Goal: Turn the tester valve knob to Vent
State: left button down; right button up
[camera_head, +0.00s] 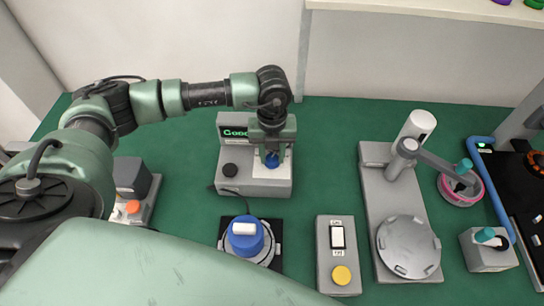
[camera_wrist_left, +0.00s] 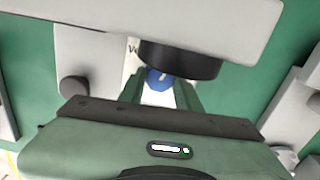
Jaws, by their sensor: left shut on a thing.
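The tester (camera_head: 232,185) is a grey box on the green table, with a dark display showing green text that looks like "Good". Its blue valve knob (camera_head: 272,161) sits on a white panel at the right side of the tester. My left gripper (camera_head: 271,154) points down over the panel and is shut on the blue knob. In the left wrist view the blue knob (camera_wrist_left: 157,80) shows between the fingers, and a light mark is visible on it. Most of the panel lettering is hidden by the gripper, so the knob's setting cannot be read. My right gripper is not in view.
A blue-capped part (camera_head: 246,236) stands in front of the tester. A switch box (camera_head: 323,262) with a yellow button (camera_head: 342,275) is right of it. A grey press stand (camera_head: 374,190) with a round plate stands further right. An orange-button box (camera_head: 133,207) is at left.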

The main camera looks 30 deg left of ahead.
pick_arm(q)
jog(key=n+b, duration=0.1)
jog(key=n, duration=0.3)
jog(key=shift+w+r+n, duration=0.1)
jog(key=shift+w+n, duration=0.05)
jog(key=shift+n, duration=0.45)
jog(key=c, duration=1)
grip_release()
